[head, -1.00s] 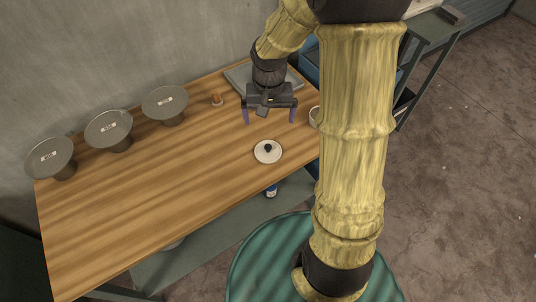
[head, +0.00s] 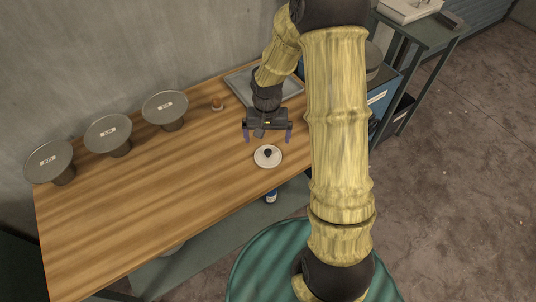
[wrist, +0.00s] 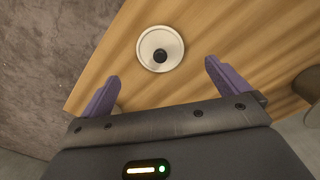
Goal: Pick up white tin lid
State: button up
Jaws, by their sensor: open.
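The white tin lid (head: 268,157) is a round white disc with a dark knob, lying on the wooden table near its front right edge. In the wrist view the lid (wrist: 160,49) lies ahead of the fingertips, roughly centred between them. My gripper (head: 268,138) is open and empty, with purple fingers, just behind the lid in the head view. It also shows in the wrist view (wrist: 162,70). The fingers are apart from the lid, and their exact height above the table is hard to tell.
Three grey round discs on stands (head: 165,107) line the table's back left. The wooden table (head: 150,195) is clear on the left. A can (head: 271,196) stands below the front edge.

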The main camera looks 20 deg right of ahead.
aim_at(268, 152)
notch_tip(268, 152, down, 5)
jog(key=shift+r, duration=0.1)
dwell(0.3)
jog(key=shift+w+d+f+p, duration=0.15)
jog(key=shift+f+p, duration=0.15)
jog(key=shift+f, duration=1.05)
jog(key=shift+w+d+f+p, duration=0.15)
jog(key=shift+f+p, duration=0.15)
jog(key=shift+f, duration=1)
jog(key=shift+a, duration=0.1)
jog(key=c, duration=0.8)
jog(key=shift+r, duration=0.15)
